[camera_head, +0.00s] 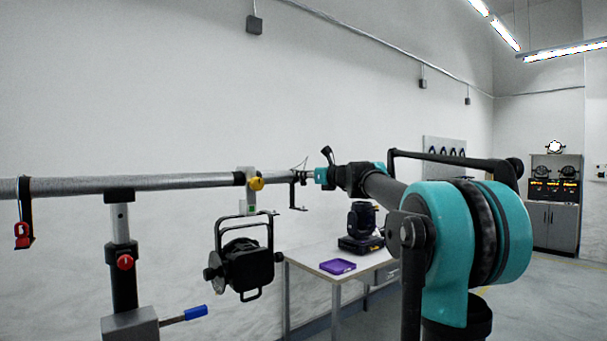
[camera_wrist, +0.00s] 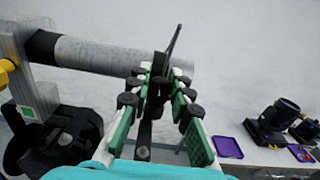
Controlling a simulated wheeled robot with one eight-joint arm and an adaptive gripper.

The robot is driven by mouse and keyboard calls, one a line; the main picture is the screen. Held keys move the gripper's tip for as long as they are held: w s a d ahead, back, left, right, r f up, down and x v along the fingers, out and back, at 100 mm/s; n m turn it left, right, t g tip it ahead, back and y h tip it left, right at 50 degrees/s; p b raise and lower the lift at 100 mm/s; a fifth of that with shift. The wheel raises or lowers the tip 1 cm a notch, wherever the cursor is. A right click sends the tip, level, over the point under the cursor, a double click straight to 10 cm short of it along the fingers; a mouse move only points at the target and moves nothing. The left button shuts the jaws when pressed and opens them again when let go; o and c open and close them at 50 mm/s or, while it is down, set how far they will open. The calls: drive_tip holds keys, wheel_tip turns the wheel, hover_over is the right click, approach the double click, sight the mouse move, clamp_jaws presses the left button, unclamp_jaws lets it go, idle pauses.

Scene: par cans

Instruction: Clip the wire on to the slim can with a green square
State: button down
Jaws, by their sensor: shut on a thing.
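The slim can (camera_head: 243,268) is a black lamp hanging below the grey pipe (camera_head: 130,184) from a pale clamp (camera_head: 251,190) with a yellow knob. A small green square (camera_head: 251,209) is on the clamp; it also shows in the wrist view (camera_wrist: 27,111), at left. My gripper (camera_head: 316,175) is at the pipe, right of the can. In the wrist view its green-padded fingers (camera_wrist: 166,78) are close around a thin dark piece (camera_wrist: 172,45), seemingly the wire. Its full shape is hidden, and I cannot tell whether it touches the pipe.
A black hook (camera_head: 293,192) hangs from the pipe between can and gripper. A stand (camera_head: 122,255) with a blue handle supports the pipe at left. A table (camera_head: 318,254) behind holds a purple tray (camera_head: 338,266) and a black moving light (camera_head: 361,228). Dark loops (camera_head: 447,151) hang on the back wall.

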drive_tip(key=shift+f, duration=2.7)
drive_tip(key=shift+s+a+f, duration=0.1)
drive_tip(key=shift+s+a, duration=1)
drive_tip(key=shift+a, duration=0.55)
drive_tip(key=shift+s+a+f, duration=0.1)
drive_tip(key=shift+s+a, duration=1.05)
drive_tip(key=shift+a, duration=0.55)
drive_tip(key=shift+s+a+f, duration=0.1)
drive_tip(key=shift+s+a, duration=1)
drive_tip(key=shift+a, duration=0.55)
drive_tip(key=shift+f, duration=0.75)
